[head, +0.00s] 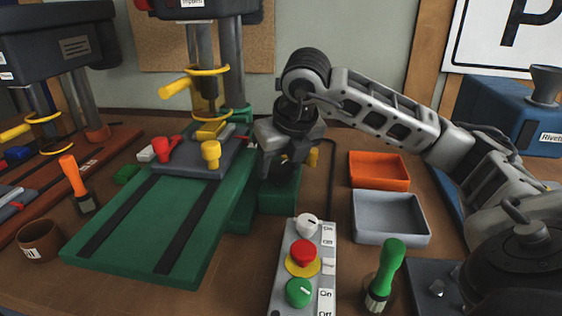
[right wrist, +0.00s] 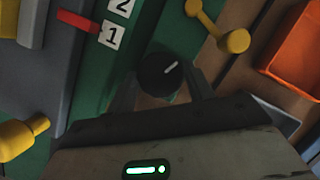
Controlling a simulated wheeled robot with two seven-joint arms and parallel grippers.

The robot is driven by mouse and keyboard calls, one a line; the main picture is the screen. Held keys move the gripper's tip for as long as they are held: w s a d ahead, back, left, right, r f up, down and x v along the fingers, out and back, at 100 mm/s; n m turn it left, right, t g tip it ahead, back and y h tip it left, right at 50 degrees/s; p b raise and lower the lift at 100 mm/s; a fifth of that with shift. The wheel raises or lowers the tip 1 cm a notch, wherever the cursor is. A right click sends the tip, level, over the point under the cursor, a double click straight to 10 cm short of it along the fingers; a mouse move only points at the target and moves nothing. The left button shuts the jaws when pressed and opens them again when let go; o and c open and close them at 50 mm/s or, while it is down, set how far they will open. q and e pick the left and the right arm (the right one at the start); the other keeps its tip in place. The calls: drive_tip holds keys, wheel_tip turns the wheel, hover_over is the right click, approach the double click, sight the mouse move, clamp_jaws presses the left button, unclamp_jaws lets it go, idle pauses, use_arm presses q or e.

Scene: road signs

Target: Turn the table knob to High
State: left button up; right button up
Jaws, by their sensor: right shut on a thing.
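A round black knob (right wrist: 163,76) with a white pointer line sits between the two fingers of my right gripper (right wrist: 160,92) in the right wrist view. The line points to the upper right of that view. My right gripper (head: 275,168) is shut on the knob, at the right side of the green machine table (head: 140,225) in the head view. There the gripper hides the knob. White labels with 1 and 2 (right wrist: 112,35) and a red marker (right wrist: 77,20) are near the knob. I see no High label. My left gripper is not in view.
A control box with a white knob (head: 307,225), a red button (head: 303,252) and a green knob (head: 299,292) stands in front. An orange tray (head: 380,184) and a grey tray (head: 426,238) lie to the right. A green-handled tool (head: 392,262) stands by the box.

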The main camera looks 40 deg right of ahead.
drive_tip(key=shift+a+m, duration=0.1)
drive_tip(key=shift+m, duration=0.5)
idle(1.7)
drive_tip(key=o, duration=1)
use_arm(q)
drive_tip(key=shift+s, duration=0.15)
use_arm(e)
drive_tip(key=shift+r+p, duration=0.45)
drive_tip(key=shift+r, duration=0.05)
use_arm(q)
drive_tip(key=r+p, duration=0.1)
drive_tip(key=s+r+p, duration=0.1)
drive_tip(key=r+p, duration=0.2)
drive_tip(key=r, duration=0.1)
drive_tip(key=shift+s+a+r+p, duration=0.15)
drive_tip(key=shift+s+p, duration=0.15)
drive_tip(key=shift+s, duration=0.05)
use_arm(e)
drive_tip(key=v, duration=0.7)
drive_tip(key=shift+s, duration=0.25)
